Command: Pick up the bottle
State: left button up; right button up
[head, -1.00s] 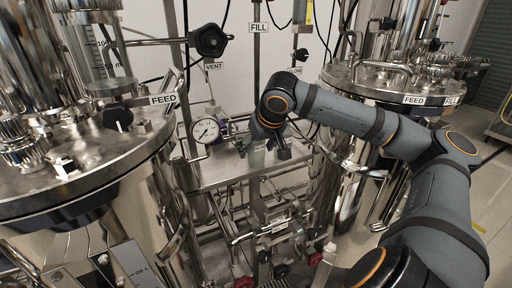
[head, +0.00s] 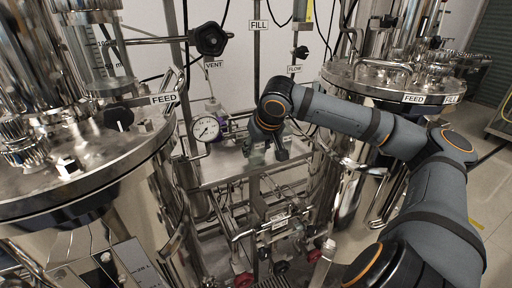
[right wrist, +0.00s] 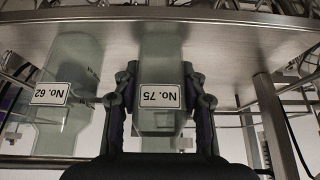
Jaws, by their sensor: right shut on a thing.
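The bottle with the label No. 75 (right wrist: 162,45) is clear greenish glass and stands between the fingers of my right gripper (right wrist: 160,112) in the right wrist view. The fingers are shut on its sides around the label. The wrist view is upside down, so the label reads inverted. In the head view my right gripper (head: 266,150) is over the steel shelf between the tanks, and the bottle is mostly hidden there. A second glass bottle, No. 62 (right wrist: 62,125), stands beside it, apart from the fingers. My left gripper is not in view.
The steel shelf (head: 218,174) carries a round gauge (head: 207,129). Large steel tanks flank it, one at the left (head: 60,190) and one at the right (head: 345,79). Pipes and valves crowd the space below. Thin vertical pipes stand behind the gripper.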

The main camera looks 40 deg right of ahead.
jog(key=shift+r+p, duration=0.55)
jog(key=shift+r, duration=0.05)
notch_tip(320, 180, up, 8)
jog(key=p, duration=0.8)
jog(key=shift+r, duration=0.25)
notch_tip(320, 180, up, 18)
jog(key=p, duration=1.8)
jog(key=shift+r+p, duration=0.2)
jog(key=shift+p, duration=0.1)
